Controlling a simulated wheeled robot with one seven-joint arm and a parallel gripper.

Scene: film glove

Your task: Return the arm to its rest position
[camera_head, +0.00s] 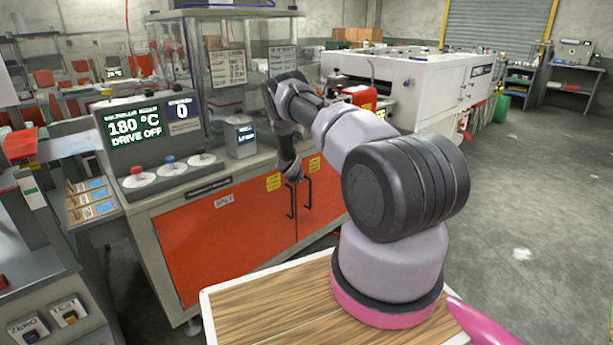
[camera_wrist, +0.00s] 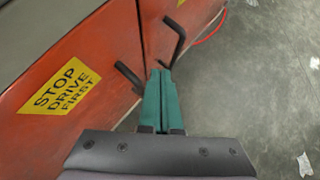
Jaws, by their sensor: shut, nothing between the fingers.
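My arm (camera_head: 350,140) reaches from its pink-ringed base over the wooden top, out toward the orange cabinet (camera_head: 225,255), and bends down at the far end. My gripper (camera_wrist: 162,72) shows in the wrist view as two green fingers pressed together, with nothing between them. It points down in front of the orange doors, close to two black door handles (camera_wrist: 175,42). I cannot tell whether the fingertips touch a handle. In the head view the gripper end is small and dark, in front of the cabinet's upper edge, and its fingers are hard to make out.
A control panel (camera_head: 140,130) reading 180 °C and DRIVE OFF stands on the cabinet, beside a clear enclosure (camera_head: 228,60). A yellow STOP DRIVE FIRST label (camera_wrist: 60,88) is on a door. A white machine (camera_head: 425,85) stands behind.

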